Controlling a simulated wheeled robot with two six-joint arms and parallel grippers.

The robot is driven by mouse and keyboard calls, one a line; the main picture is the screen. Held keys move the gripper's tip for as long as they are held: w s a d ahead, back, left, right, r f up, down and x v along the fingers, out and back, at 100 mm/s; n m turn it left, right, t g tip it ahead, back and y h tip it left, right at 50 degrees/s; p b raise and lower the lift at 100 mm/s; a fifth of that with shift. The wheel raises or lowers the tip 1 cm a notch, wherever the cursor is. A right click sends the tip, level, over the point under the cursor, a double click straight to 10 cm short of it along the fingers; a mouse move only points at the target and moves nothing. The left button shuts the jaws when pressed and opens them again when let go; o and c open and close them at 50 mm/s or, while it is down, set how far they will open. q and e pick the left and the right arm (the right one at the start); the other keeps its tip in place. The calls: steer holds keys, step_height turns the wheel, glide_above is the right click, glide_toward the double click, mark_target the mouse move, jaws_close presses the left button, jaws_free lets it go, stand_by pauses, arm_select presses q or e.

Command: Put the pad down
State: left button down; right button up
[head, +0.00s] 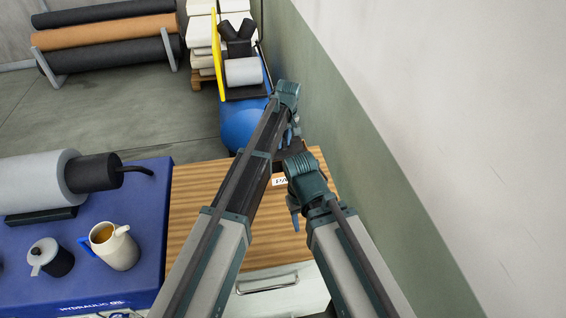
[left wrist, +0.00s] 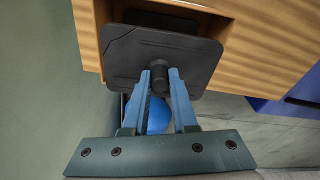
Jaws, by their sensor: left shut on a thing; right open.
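The pad (left wrist: 125,57) is a dark, flat, rounded square plate with a short round knob (left wrist: 160,82) in the left wrist view. My left gripper (left wrist: 161,76) is shut on that knob. The pad overlaps the end of the wooden top (left wrist: 265,45); whether it touches the wood I cannot tell. In the head view my left gripper (head: 291,138) is at the far end of the wooden top, and the pad is mostly hidden there. My right gripper (head: 294,212) is open over the wooden top's right side, nearer me. A white label (head: 279,182) is partly covered by it.
A blue tank (head: 242,122) stands beyond the wooden top. The wall (head: 420,110) is close on the right. A blue bench (head: 150,210) on the left holds a grey cylinder (head: 35,180), a jug (head: 118,252) and a small pot (head: 50,258). The wooden top's left part is clear.

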mark_target(285, 142)
arm_select(q)
steer(key=shift+f+b, duration=3.2)
steer(key=shift+f, duration=0.6)
arm_select(e)
steer(key=shift+f, duration=3.75)
steer(key=shift+f, duration=0.1)
arm_select(q)
steer(key=shift+f, duration=0.25)
arm_select(e)
steer(key=shift+f, duration=0.15)
arm_select(q)
steer(key=c, duration=0.7)
jaws_free()
steer(key=shift+r, duration=0.1)
steer(key=r+p, duration=0.4)
steer(key=s+r+p, duration=0.1)
steer(key=r+p, duration=0.7)
steer(key=shift+s+d+r, duration=0.15)
steer(key=shift+d+r, duration=0.05)
steer(key=shift+d, duration=0.15)
arm_select(e)
step_height(285, 142, up, 12)
steer(key=shift+r, duration=0.25)
arm_select(q)
steer(key=shift+f, duration=0.1)
